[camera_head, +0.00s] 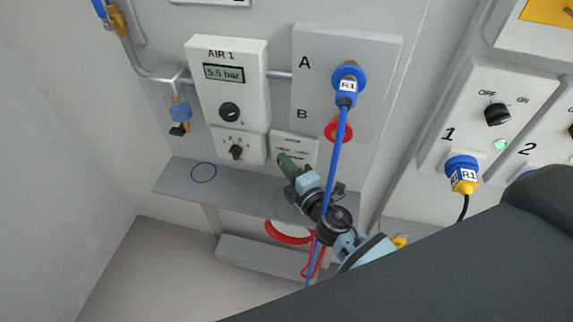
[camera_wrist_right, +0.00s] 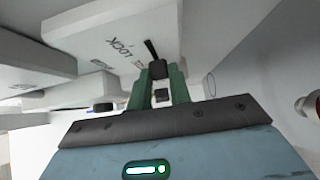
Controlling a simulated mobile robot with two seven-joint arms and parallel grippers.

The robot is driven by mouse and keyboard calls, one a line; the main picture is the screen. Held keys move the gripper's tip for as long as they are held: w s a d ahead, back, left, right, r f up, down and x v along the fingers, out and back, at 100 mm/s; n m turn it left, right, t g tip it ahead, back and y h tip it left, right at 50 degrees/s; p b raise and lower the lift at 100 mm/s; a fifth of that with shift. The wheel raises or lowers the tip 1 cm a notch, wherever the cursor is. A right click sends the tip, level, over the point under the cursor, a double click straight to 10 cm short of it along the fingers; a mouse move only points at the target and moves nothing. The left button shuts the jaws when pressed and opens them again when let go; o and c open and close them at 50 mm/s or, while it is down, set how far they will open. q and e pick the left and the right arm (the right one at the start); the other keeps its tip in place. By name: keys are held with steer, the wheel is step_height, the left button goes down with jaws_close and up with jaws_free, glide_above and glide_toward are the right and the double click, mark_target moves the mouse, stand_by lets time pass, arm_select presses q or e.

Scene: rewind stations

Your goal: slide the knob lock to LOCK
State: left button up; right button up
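The knob lock panel (camera_head: 306,142) is a small white plate below the A/B board. It also shows in the wrist view (camera_wrist_right: 88,38), where the word LOCK appears upside down beside a dark slot (camera_wrist_right: 151,47). A black slider knob (camera_wrist_right: 157,70) sits at the near end of this slot. My right gripper (camera_head: 284,163) reaches the panel's lower left. In the wrist view its green fingers (camera_wrist_right: 158,78) lie against both sides of the knob and appear closed on it. In the head view the fingers hide the knob. My left gripper is not in view.
The AIR 1 unit (camera_head: 228,75) reads 5.5 bar, above a small dial panel (camera_head: 251,146). A blue hose (camera_head: 337,150) hangs from port A past my right wrist. A grey shelf (camera_head: 178,178) with a blue ring (camera_head: 203,181) lies below. Station 1 (camera_head: 470,110) is at right.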

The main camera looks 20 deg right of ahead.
jaws_close()
steer(key=shift+d, duration=0.1)
steer(key=s+d, duration=0.2)
steer(key=d, duration=0.1)
steer(key=s+d, duration=0.1)
steer(key=shift+d, duration=0.2)
steer(key=shift+w, duration=0.1)
steer(key=o, duration=0.7)
jaws_free()
steer(key=shift+c, duration=0.2)
